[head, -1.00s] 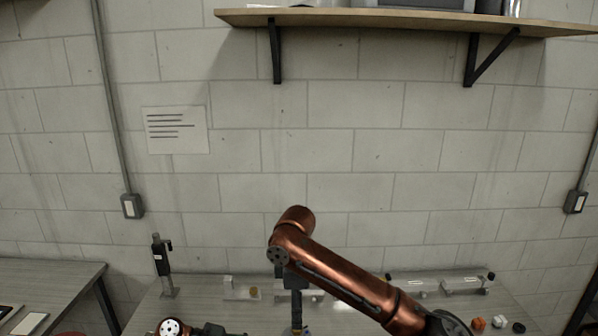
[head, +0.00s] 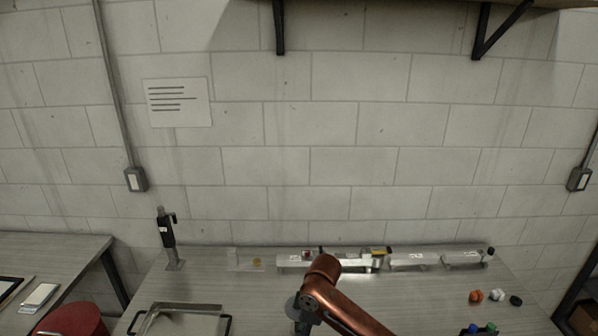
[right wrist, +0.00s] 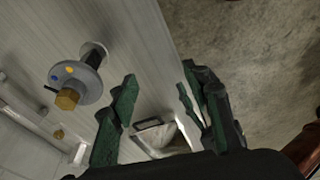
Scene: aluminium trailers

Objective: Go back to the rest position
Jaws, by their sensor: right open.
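My right arm comes in from the lower right of the head view, copper-coloured and bent over the table. Its dark wrist shows at the bottom middle, and the fingers are out of sight there. In the right wrist view my right gripper (right wrist: 160,80) is open, with green-padded fingers spread and nothing between them. A grey disc (right wrist: 88,84) with a yellow dot, a blue dot and a brass hex piece stands on the table left of the fingers, apart from them. My left gripper is in neither current view.
Aluminium trailers (head: 410,260) line the back of the table (head: 255,290). A black upright device (head: 167,236) stands at the back left, a tray (head: 178,307) at the front left. Orange (head: 476,296), white and black knobs lie at right. A red stool (head: 72,320) is lower left.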

